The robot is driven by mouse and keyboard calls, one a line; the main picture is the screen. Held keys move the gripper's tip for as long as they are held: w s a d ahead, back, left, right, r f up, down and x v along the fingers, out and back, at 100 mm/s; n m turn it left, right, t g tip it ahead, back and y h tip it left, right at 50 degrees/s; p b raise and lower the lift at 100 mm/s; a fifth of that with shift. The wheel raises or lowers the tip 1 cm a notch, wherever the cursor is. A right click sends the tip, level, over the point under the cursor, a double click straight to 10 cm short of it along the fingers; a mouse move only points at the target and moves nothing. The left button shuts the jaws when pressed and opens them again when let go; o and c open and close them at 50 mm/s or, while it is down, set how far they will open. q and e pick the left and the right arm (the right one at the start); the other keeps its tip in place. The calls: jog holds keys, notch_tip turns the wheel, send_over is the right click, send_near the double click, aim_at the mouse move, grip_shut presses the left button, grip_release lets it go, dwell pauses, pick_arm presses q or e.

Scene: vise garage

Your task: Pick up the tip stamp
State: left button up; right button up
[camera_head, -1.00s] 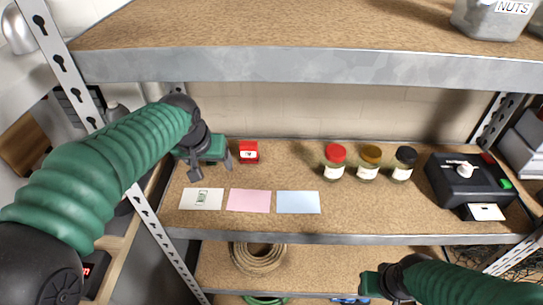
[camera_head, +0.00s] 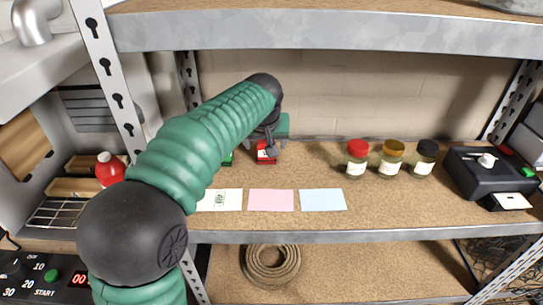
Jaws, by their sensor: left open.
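A small red stamp-like block (camera_head: 263,154) with a white label stands on the middle shelf, partly hidden by my left gripper. A small green block (camera_head: 228,159) stands left of it, mostly hidden behind my left arm. I cannot read which one is the tip stamp. My left gripper (camera_head: 270,145) is open, with its fingers at the red block in the picture; I cannot tell whether they touch it. A white card with a green print (camera_head: 220,198), a pink card (camera_head: 271,200) and a blue card (camera_head: 323,199) lie in front. My right gripper is out of view.
Jars with red (camera_head: 357,159), amber (camera_head: 391,159) and black (camera_head: 425,158) lids stand to the right. A black box machine (camera_head: 485,172) stands at the far right. The upper shelf's metal edge (camera_head: 330,30) runs above. A hose coil (camera_head: 271,265) lies on the shelf below.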

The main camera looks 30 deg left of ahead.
pick_arm(q)
jog(key=x, duration=0.3)
jog(key=b+x, duration=0.1)
jog(key=x, duration=0.2)
jog(key=shift+w, duration=0.4)
jog(key=shift+s+r, duration=0.1)
jog(key=shift+c, duration=0.3)
jog(key=c, duration=1.4)
jog(key=shift+r, duration=0.1)
